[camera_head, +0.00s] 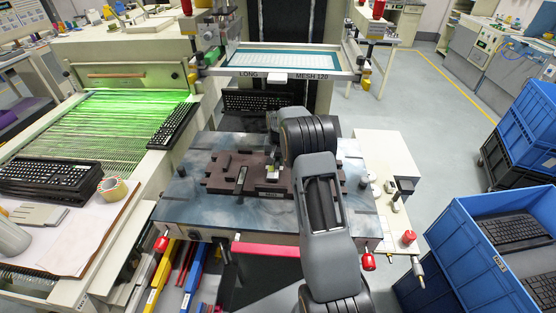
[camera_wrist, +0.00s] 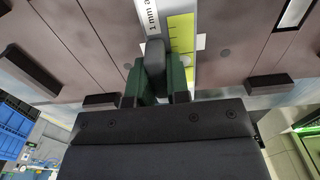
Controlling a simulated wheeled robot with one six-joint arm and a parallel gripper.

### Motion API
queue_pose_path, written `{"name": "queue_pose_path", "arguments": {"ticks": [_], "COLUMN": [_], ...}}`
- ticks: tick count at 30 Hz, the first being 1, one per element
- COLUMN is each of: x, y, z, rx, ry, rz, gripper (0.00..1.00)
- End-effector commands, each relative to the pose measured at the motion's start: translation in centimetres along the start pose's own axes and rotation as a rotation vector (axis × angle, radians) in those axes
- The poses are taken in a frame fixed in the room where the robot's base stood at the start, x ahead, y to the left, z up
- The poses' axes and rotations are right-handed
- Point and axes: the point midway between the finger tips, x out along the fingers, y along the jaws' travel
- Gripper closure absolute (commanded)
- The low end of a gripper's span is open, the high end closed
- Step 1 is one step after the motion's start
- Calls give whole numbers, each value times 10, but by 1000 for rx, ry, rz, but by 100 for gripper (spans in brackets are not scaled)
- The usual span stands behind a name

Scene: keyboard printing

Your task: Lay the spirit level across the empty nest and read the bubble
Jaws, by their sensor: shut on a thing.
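The spirit level is a pale bar with a yellow-green, line-marked vial and a white printed label. It shows in the wrist view (camera_wrist: 181,40) between my fingers, and a small pale part shows in the head view (camera_head: 272,174). My gripper (camera_wrist: 165,75) is shut on it, above the nest. In the head view my gripper (camera_head: 274,160) is partly hidden by my arm. The nest (camera_head: 218,176) is a brown plate with raised blocks and holds no keyboard. I cannot tell whether the level touches it.
The nest sits on a blue-grey table (camera_head: 185,210) with red knobs at its front corners. A framed mesh screen (camera_head: 345,69) stands behind, with a dark keyboard (camera_head: 258,100) below it. A green-lit conveyor (camera_head: 110,130) is left; blue crates (camera_head: 470,255) are right.

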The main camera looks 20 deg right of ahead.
Motion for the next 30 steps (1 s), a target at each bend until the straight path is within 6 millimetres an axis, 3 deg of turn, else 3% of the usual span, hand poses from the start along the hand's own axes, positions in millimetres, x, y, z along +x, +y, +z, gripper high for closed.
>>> {"name": "queue_pose_path", "arguments": {"ticks": [23,24,30], "x": [8,8,8], "y": [0,0,0], "z": [0,0,0], "rx": [0,0,0], "ry": [0,0,0], "rz": [0,0,0], "gripper": [100,80,61]}}
